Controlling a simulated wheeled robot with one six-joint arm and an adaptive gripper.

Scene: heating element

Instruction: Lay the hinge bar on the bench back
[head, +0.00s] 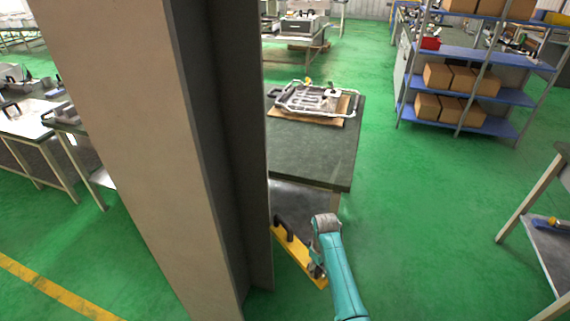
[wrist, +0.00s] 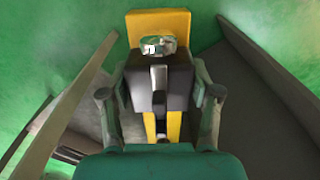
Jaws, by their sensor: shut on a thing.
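The hinge bar (head: 294,252) is a long yellow bar with dark blocks on it, held in front of the bench's near end in the head view. In the wrist view the yellow bar (wrist: 160,22) runs away from me, with a dark block and a shiny metal part on it. My gripper (head: 318,268) is shut on the bar; in the wrist view its fingers (wrist: 159,100) flank the dark block. The bench (head: 310,155) has a dark grey top, whose near and middle parts are bare. The pillar hides the bench's left side and may hide the bar's far end.
A metal heating element (head: 318,98) lies on a brown board at the bench's far end. A tall beige pillar (head: 130,110) stands close on the left. A blue shelf rack (head: 480,95) with cardboard boxes stands back right. Green floor is clear right of the bench.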

